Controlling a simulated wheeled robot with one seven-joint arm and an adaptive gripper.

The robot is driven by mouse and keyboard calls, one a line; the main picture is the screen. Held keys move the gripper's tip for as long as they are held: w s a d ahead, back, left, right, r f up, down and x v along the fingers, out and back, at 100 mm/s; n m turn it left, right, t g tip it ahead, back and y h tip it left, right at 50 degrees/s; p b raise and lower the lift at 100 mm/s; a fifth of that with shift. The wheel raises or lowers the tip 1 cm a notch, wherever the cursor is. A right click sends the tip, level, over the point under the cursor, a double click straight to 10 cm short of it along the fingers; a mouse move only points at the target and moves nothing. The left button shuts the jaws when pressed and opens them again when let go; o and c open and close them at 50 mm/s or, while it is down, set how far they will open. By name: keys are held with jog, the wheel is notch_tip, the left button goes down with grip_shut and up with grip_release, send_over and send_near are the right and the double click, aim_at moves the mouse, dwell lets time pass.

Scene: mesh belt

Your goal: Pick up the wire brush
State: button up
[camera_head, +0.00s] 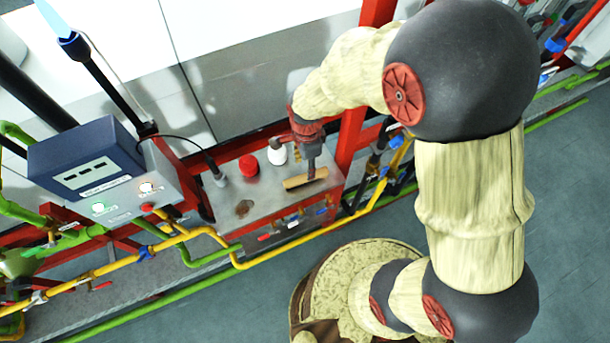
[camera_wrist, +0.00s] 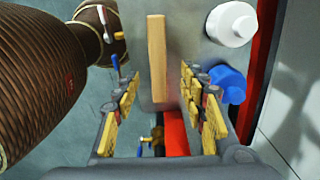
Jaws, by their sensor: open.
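The wire brush (camera_head: 304,180) shows as a light wooden bar on the metal shelf (camera_head: 222,206), near its right end. In the wrist view, the brush's handle (camera_wrist: 157,50) runs nearly upright in the picture, in line with the gap between my fingers. Its bristles cannot be made out. My gripper (camera_head: 312,174) points down above the brush and hides part of it in the head view. In the wrist view, my gripper (camera_wrist: 158,84) is open, with a yellow-padded finger on each side and nothing held. Whether a finger touches the brush cannot be told.
A white bottle (camera_head: 277,153) and a red cap-like item (camera_head: 249,165) stand left of my gripper. A blue-topped item (camera_wrist: 229,84) is close to my right finger. A red post (camera_head: 352,135) rises right of the shelf. Yellow pipe (camera_head: 285,253) runs along the front.

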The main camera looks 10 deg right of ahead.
aim_at(305, 177)
jog(key=f, duration=0.7)
jog(key=shift+s+a+f, duration=0.1)
jog(key=shift+s+a, duration=0.1)
jog(key=shift+a, duration=0.05)
jog(key=shift+c, duration=0.2)
grip_shut()
